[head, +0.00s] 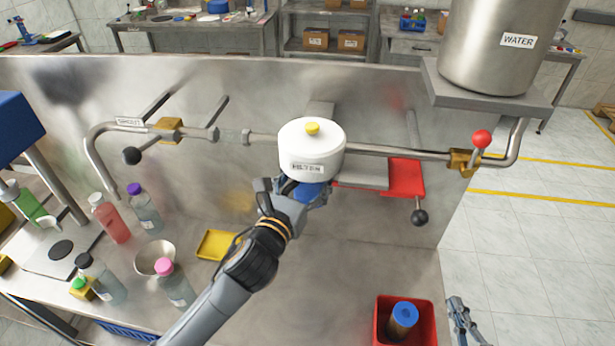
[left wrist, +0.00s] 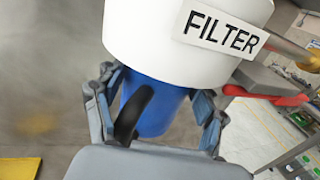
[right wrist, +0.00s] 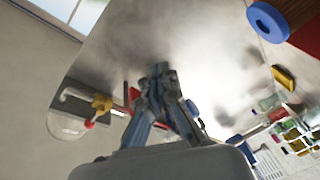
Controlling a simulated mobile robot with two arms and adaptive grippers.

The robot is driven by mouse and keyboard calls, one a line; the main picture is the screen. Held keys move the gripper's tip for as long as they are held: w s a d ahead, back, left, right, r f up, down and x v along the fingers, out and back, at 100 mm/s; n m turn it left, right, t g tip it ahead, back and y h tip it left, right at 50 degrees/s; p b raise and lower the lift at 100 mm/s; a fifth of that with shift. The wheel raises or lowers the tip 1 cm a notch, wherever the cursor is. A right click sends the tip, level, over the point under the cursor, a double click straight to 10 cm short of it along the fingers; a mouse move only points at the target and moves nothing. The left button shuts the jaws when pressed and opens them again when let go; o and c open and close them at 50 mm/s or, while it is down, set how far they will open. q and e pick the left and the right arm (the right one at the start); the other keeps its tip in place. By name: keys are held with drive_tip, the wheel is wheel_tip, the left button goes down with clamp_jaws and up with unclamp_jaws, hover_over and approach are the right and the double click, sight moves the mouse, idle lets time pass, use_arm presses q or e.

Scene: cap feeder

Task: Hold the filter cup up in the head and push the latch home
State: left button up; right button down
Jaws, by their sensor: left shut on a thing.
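The white filter head (head: 312,155) with a yellow button is mounted on the pipe. My left gripper (head: 297,192) is under it, shut on the blue filter cup (head: 310,195). In the left wrist view the cup (left wrist: 150,105) stands up against the underside of the head (left wrist: 185,30), between the fingers (left wrist: 158,110); its seating inside is hidden. To the right of the head are a grey flat bar (head: 362,177) and a red plate (head: 406,177), apparently the latch. My right gripper (head: 458,312) is low at the right, apart from them. Its fingertips (right wrist: 162,72) meet, empty.
A red bin (head: 382,330) holding a blue-topped cylinder (head: 404,316) stands left of my right gripper. Black-knobbed levers (head: 420,217) and a red-knobbed valve (head: 481,139) stick out near the pipe. Bottles (head: 110,220), a bowl (head: 155,258) and a yellow tray (head: 217,245) occupy the left.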

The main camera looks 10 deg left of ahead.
drive_tip(key=s+a+r+n+t+y, duration=0.2)
drive_tip(key=a+r+n, duration=0.15)
drive_tip(key=r, duration=0.45)
drive_tip(key=s+a+r+n+t+y, duration=0.1)
drive_tip(key=a+r+n, duration=0.1)
drive_tip(key=r+n, duration=0.45)
drive_tip(key=w+a+r+m, duration=0.1)
drive_tip(key=w+r, duration=0.3)
drive_tip(key=w, duration=0.4)
drive_tip(key=shift+w+a+m, duration=0.25)
drive_tip(key=shift+a+m, duration=0.05)
drive_tip(key=shift+a, duration=0.6)
use_arm(q)
drive_tip(key=shift+r, duration=0.3)
use_arm(e)
drive_tip(key=shift+a, duration=0.1)
